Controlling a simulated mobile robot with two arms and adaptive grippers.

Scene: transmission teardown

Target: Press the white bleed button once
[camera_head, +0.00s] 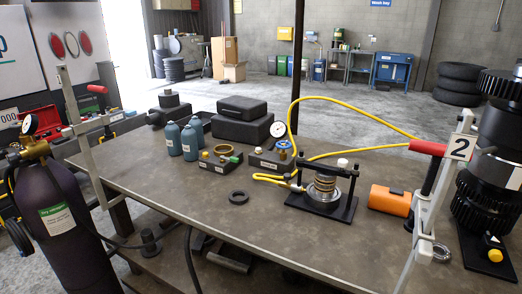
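A small white cap (343,163), which looks like the white bleed button, shows at the top of a spring fixture (325,188) on the workbench (200,205). I cannot tell from this view exactly what the cap is mounted on. A yellow hose (270,178) runs to the fixture's left side. Behind it stands a valve block (268,162) with a blue knob (284,145) and a round gauge (278,129). Neither of my grippers is in view.
A dark gas cylinder (62,215) stands at the left. Clamps with red handles (428,147) rise at both bench ends. An orange part (390,200) lies right of the fixture. A black ring (238,197) lies on the bench; its front left is mostly clear.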

